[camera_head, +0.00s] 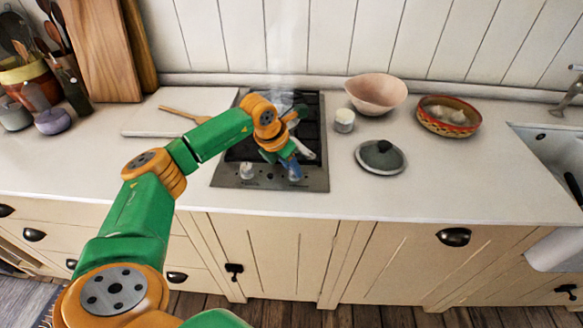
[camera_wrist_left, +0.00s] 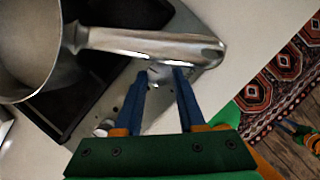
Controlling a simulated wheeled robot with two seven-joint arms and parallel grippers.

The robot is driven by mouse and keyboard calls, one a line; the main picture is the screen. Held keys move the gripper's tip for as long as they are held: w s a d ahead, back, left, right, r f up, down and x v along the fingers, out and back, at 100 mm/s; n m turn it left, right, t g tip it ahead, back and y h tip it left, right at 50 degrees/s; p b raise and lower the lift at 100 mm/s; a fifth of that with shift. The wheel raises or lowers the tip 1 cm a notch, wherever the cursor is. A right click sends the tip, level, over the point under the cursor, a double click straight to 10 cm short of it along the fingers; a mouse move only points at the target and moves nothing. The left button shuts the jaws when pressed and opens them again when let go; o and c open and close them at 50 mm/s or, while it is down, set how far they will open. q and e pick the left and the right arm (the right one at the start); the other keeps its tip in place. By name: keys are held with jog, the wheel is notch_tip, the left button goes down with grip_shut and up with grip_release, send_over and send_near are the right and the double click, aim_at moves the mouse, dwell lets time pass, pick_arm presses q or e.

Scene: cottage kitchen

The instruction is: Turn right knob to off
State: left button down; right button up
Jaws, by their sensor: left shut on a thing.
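The stove's right knob (camera_wrist_left: 160,75) is pale and metallic. It sits between the blue fingertips of my left gripper (camera_wrist_left: 163,76), which is shut on it. In the head view, my left gripper (camera_head: 294,171) reaches down to the right side of the front panel of the dark stove (camera_head: 228,174), and its fingers largely hide the right knob. The left knob (camera_head: 246,170) stands free on the same panel. What looks like part of my right gripper shows small at the right edge of the wrist view; its jaws are unclear.
A metal pan (camera_wrist_left: 28,45) sits on the stove, its handle (camera_wrist_left: 150,43) passing close by the gripped knob. A white jar (camera_head: 344,120), pink bowl (camera_head: 375,93), patterned bowl (camera_head: 448,117) and dark lid (camera_head: 380,157) stand right of the stove. A board (camera_head: 150,121) with a wooden spoon lies left.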

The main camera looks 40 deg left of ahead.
pick_arm(q)
jog(key=m+h, duration=0.1)
jog(key=m, duration=0.1)
jog(key=shift+a+m, duration=0.1)
jog(key=shift+m, duration=0.2)
jog(key=c, duration=0.5)
grip_release()
jog(key=b+v, duration=0.1)
jog(key=v, duration=0.6)
jog(key=shift+b, duration=0.3)
jog(key=shift+r, duration=0.1)
